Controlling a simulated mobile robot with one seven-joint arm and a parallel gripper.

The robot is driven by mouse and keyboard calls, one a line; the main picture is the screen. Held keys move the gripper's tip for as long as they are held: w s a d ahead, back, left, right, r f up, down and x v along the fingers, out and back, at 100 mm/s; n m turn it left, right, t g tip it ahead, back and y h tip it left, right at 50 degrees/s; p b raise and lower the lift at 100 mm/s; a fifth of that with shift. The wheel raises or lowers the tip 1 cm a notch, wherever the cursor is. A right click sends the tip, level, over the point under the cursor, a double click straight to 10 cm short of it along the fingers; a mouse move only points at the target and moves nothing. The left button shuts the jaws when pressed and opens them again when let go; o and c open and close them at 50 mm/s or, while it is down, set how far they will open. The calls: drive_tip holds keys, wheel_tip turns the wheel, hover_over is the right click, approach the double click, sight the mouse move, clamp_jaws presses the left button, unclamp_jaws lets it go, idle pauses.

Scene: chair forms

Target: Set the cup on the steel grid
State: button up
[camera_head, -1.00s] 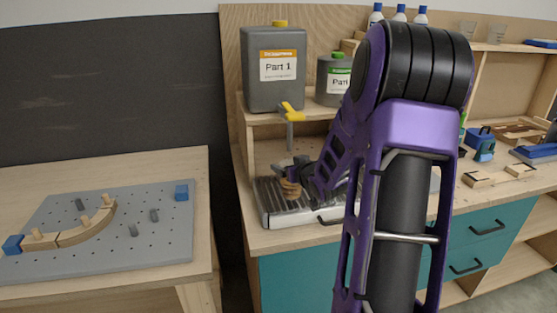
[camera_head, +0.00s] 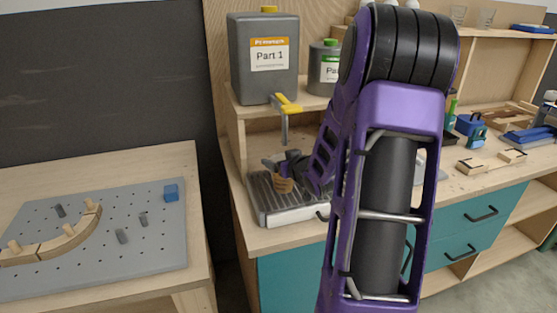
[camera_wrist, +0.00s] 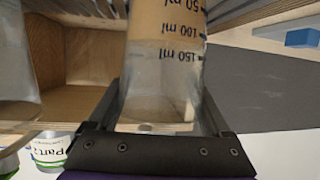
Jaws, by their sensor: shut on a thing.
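The cup (camera_head: 284,185) is clear, with ml markings and a brown-orange content, seen close up in the wrist view (camera_wrist: 163,62). My gripper (camera_head: 283,168) is shut on it; in the wrist view the two fingers (camera_wrist: 162,108) lie on either side of the cup. The steel grid (camera_head: 262,201) is a slatted metal tray on the workbench, and the cup is over it in the head view. Slats also show at the top of the wrist view (camera_wrist: 255,14). I cannot tell whether the cup's base touches the slats. My arm hides the tray's right part.
A yellow-handled tap (camera_head: 285,112) hangs just above and behind the cup. A grey "Part 1" canister (camera_head: 263,75) and a smaller green-capped one (camera_head: 323,72) stand on the shelf. A pegboard table (camera_head: 150,255) is at left, with a gap between it and the workbench.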

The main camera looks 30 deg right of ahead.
drive_tip(key=o, duration=0.8)
drive_tip(key=shift+c, duration=0.2)
drive_tip(key=p+v, duration=0.1)
drive_tip(key=v, duration=1.1)
drive_tip(key=shift+p, duration=0.4)
